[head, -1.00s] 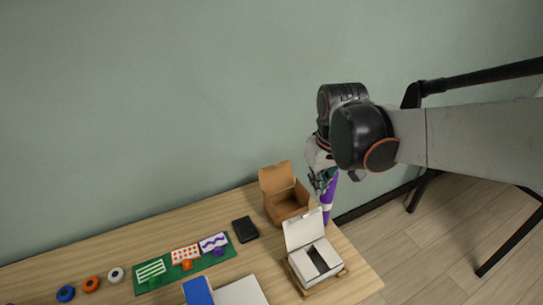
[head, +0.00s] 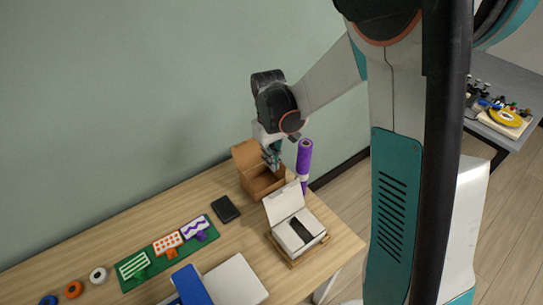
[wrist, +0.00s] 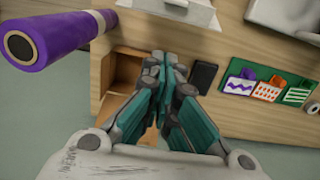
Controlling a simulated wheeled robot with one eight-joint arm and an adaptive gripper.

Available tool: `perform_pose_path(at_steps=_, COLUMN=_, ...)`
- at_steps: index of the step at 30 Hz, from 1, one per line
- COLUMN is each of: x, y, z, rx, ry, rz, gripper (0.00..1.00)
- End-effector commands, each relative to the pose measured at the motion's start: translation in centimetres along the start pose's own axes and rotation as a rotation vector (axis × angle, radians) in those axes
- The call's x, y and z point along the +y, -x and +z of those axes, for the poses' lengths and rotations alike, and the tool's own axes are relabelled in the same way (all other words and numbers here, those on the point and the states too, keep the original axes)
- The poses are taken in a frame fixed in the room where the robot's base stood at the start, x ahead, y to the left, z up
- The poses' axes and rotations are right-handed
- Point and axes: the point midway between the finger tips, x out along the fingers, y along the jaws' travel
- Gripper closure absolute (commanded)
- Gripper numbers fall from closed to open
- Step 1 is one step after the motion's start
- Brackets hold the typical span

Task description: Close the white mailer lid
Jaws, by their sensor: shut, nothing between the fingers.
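The white mailer (head: 308,222) stands near the right end of the wooden table in the head view, on a tan tray (head: 294,262). Its lid (head: 283,201) is raised, tilted up at the back, and a dark strip (head: 301,231) shows on the white body. My gripper (head: 272,163) is beyond the lid, over the brown cardboard box, apart from the mailer. In the wrist view my gripper (wrist: 165,62) has its fingers together with nothing between them. A white part, likely the mailer's lid (wrist: 178,10), shows at the top edge there.
The open brown box (head: 260,182) is right under my gripper. A purple roll (head: 304,158) stands upright beside it, close to the mailer. A black wallet-like item (head: 225,209), a green board (head: 150,262) with cards, and a white flat item (head: 236,281) lie to the left.

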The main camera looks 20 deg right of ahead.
Motion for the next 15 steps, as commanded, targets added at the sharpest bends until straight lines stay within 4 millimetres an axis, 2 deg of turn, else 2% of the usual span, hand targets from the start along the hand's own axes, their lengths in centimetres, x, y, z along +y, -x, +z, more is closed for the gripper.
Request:
perform_pose_path(at_steps=1, x=0.0, y=-1.3, z=-0.1, rx=0.0, ry=0.0, rz=0.0, gripper=1.0)
perform_pose_path(at_steps=3, x=0.0, y=-2.5, z=0.0, rx=0.0, ry=0.0, rz=0.0, gripper=1.0)
perform_pose_path(at_steps=10, x=0.0, y=-6.2, z=-0.1, rx=0.001, ry=0.0, rz=0.0, gripper=1.0)
perform_pose_path(at_steps=15, x=0.0, y=-5.0, z=2.1, rx=0.0, ry=-0.001, rz=0.0, gripper=1.0)
